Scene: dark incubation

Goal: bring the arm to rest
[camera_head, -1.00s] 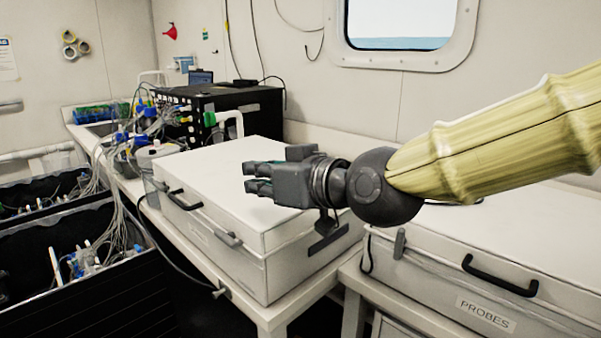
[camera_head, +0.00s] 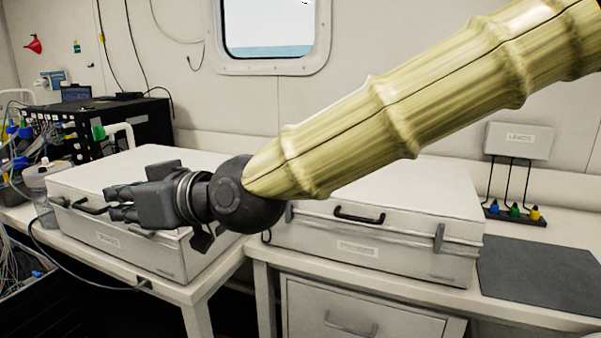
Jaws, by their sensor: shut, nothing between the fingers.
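My gripper (camera_head: 112,203) is at the left of the head view, shut and empty, pointing left. It hangs in front of a closed white case (camera_head: 120,170) on the left bench, and hides part of its front. I cannot tell the gap between them. My arm, in a ribbed yellow-green sleeve, runs from the upper right down to the dark wrist joint. It covers part of a second closed white case (camera_head: 420,215) with a black handle.
A dark mat (camera_head: 540,275) lies on the right bench. Behind it stands a rack with blue, green and yellow plugs (camera_head: 515,212) under a white box (camera_head: 519,140). A black cabled unit (camera_head: 130,120) stands at the back left, beside a clear bottle (camera_head: 42,185).

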